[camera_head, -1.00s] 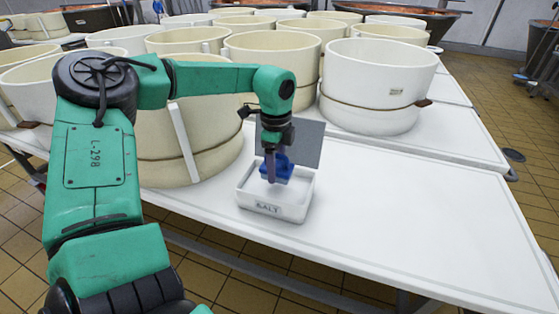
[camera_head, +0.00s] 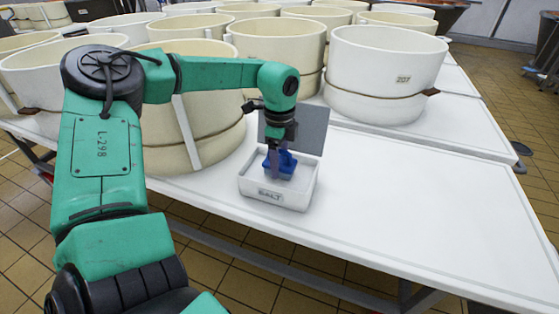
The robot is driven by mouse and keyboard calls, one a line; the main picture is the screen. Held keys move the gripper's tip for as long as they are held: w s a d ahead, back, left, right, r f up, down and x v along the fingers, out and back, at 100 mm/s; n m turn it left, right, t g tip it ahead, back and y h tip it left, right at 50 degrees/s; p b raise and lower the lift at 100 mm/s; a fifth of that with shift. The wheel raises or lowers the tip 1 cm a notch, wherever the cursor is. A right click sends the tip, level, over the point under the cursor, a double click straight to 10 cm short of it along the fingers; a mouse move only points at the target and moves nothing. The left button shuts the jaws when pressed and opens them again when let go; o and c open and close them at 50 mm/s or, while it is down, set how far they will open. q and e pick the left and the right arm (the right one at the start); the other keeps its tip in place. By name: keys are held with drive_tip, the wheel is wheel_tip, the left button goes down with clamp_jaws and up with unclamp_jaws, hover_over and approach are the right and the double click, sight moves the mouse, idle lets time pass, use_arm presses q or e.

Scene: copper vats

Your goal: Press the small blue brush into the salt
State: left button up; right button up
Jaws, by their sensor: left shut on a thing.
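The small blue brush (camera_head: 286,166) is held in my left gripper (camera_head: 275,160), over the inside of the white salt box (camera_head: 275,190). The box has a "SALT" label on its front and stands near the table's front edge, with a grey panel standing up behind it. My left gripper points down and is shut on the brush. The front wall and the gripper hide part of the inside, so I cannot tell whether the bristles touch the salt. My right gripper is not in view.
Several cream round moulds stand behind and left of the box; one big mould (camera_head: 198,115) is close beside my left arm. Another mould (camera_head: 385,75) stands at the back right. The white table (camera_head: 420,200) is clear to the right of the box.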

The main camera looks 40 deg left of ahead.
use_arm(q)
drive_tip(key=shift+f+b, duration=0.5)
drive_tip(key=shift+b, duration=0.05)
idle(1.6)
wheel_tip(320, 180, up, 7)
drive_tip(key=p, duration=0.4)
drive_tip(key=shift+r+p, duration=0.1)
drive_tip(key=shift+p, duration=0.2)
idle(0.6)
